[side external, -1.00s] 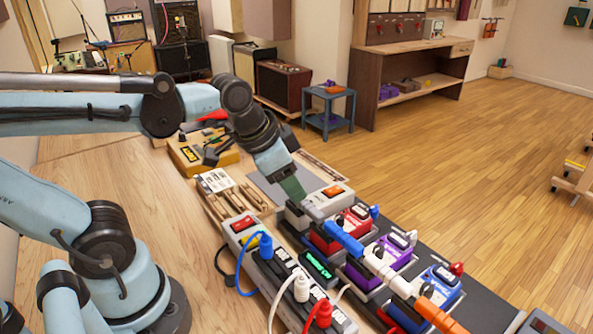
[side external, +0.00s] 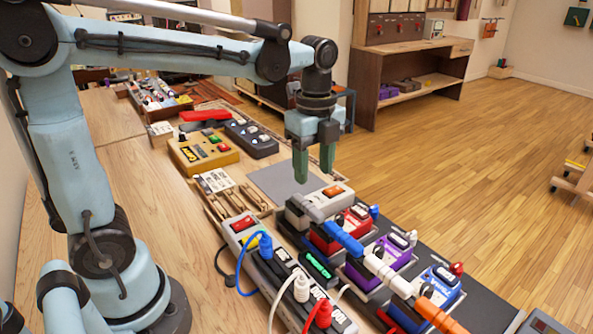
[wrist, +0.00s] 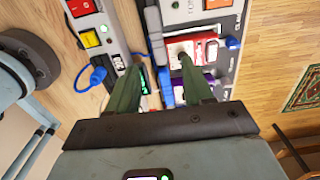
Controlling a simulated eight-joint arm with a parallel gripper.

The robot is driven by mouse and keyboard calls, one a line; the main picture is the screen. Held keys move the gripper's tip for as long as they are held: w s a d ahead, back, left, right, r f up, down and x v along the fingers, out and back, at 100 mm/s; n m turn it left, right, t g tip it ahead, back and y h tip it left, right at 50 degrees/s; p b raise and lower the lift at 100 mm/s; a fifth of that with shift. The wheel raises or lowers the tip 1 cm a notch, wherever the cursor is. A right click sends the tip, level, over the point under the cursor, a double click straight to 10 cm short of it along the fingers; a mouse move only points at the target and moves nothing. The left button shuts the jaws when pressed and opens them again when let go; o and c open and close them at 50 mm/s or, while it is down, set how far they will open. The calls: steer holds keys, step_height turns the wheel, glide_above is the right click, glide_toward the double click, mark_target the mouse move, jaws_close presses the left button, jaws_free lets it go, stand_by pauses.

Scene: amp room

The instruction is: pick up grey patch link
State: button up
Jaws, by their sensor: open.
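The grey patch link (side external: 317,206) lies at the far end of a row of patch links, beside the grey pedal with an orange switch. In the wrist view a grey piece that looks like it (wrist: 153,22) is near the top, beyond my fingertips. My gripper (side external: 315,165) points straight down above and slightly behind the link, clear of it. It is open and empty; in the wrist view its two green fingers (wrist: 160,66) are apart, with the blue link between them.
Blue (side external: 343,240), white (side external: 384,272) and orange (side external: 437,314) links continue the row between the pedals. A power strip (side external: 277,262) with plugs and cables lies left. A yellow pedal (side external: 203,152) stands farther back. A flat grey area (side external: 282,181) is bare.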

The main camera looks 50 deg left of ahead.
mark_target(311, 206)
steer(key=shift+s+f, duration=0.2)
steer(key=shift+f, duration=4.1)
jaws_close()
